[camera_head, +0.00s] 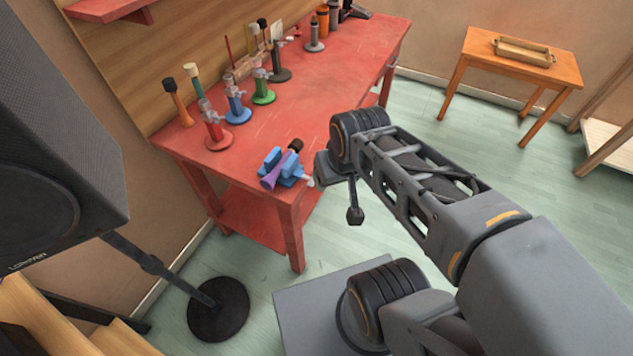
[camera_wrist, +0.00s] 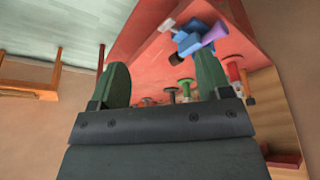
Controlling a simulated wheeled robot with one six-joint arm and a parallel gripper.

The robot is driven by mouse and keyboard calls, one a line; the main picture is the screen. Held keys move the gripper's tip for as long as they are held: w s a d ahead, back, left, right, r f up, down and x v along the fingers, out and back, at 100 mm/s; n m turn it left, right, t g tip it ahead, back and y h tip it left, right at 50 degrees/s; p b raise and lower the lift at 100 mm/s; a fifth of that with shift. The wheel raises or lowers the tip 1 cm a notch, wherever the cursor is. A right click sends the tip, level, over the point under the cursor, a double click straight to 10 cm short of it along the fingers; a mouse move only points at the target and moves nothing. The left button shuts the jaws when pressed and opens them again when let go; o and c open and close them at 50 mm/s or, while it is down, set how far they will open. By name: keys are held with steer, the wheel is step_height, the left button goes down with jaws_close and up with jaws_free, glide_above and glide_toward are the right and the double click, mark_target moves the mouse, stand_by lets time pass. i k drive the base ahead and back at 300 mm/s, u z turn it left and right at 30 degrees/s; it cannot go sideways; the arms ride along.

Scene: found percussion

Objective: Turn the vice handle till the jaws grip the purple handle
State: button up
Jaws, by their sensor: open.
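The blue vice (camera_head: 289,169) stands at the near right corner of the red bench; it also shows in the wrist view (camera_wrist: 188,42). The flared purple handle (camera_head: 270,180) slants across it, with a dark round end (camera_head: 296,145) beyond; the purple part is also in the wrist view (camera_wrist: 214,35). I cannot tell how closely the jaws hold it. The pale vice handle (camera_head: 308,181) is on the vice's right side; it shows in the wrist view (camera_wrist: 169,24). My gripper (camera_wrist: 163,78) is open and empty, just right of the vice handle, apart from it in the wrist view.
Several coloured clamp stands (camera_head: 236,104) and handled tools line the back of the red bench (camera_head: 335,85). A big speaker (camera_head: 60,120) on a stand is at the left. An orange table with a wooden tray (camera_head: 525,52) is far right. Floor beyond the bench is clear.

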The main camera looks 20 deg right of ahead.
mark_target(311, 183)
steer(key=z, duration=0.9)
steer(key=k, duration=0.85)
steer(key=u, duration=0.6)
steer(key=i, duration=0.5)
